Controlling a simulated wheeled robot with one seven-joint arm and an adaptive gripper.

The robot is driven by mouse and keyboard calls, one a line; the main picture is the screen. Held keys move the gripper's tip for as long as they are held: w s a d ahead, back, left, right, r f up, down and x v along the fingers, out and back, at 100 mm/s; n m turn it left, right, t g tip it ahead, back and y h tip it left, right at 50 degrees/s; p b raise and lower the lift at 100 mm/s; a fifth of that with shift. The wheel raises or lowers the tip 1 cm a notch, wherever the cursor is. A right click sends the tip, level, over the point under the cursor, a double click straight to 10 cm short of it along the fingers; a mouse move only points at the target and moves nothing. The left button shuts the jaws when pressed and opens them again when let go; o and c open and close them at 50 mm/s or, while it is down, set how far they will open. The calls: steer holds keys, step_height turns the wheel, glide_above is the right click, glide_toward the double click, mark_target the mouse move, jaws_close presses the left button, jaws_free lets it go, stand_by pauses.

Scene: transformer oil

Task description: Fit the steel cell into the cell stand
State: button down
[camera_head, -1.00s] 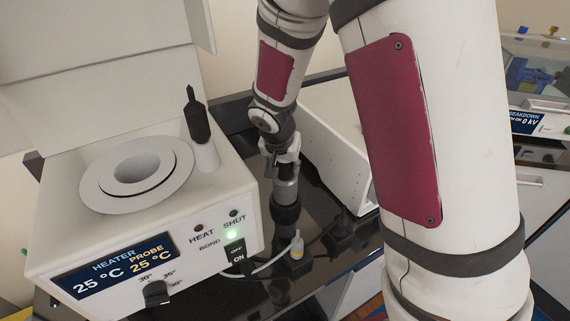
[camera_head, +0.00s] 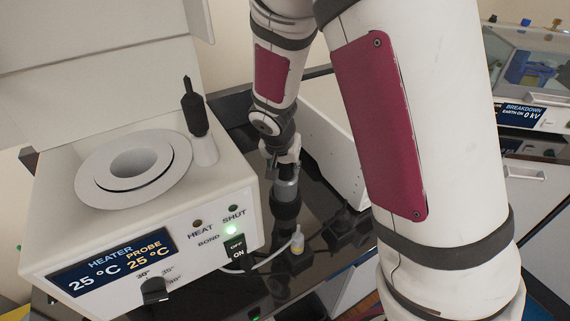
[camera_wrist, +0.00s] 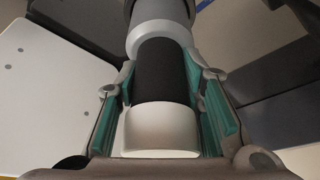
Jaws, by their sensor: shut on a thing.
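My gripper (camera_head: 281,158) points down behind the heater box's right side. In the wrist view my gripper (camera_wrist: 165,95) is shut on the dark middle of an upright cylinder with a white near end, which I take to be the steel cell (camera_wrist: 162,130). Its grey metal body (camera_head: 286,189) shows below the fingers in the head view. A black round collar (camera_head: 287,210) surrounds or adjoins its lower end; I cannot tell whether this is the cell stand or part of the cell. The contact at the bottom is hidden.
The white heater box (camera_head: 150,235) stands close on the left, with a ringed well (camera_head: 140,165) and a black probe (camera_head: 195,115) upright on top. A white case (camera_head: 325,140) is close on the right.

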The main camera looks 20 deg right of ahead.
steer(key=shift+f, duration=0.7)
steer(key=c, duration=1)
jaws_free()
steer(key=v, duration=1.2)
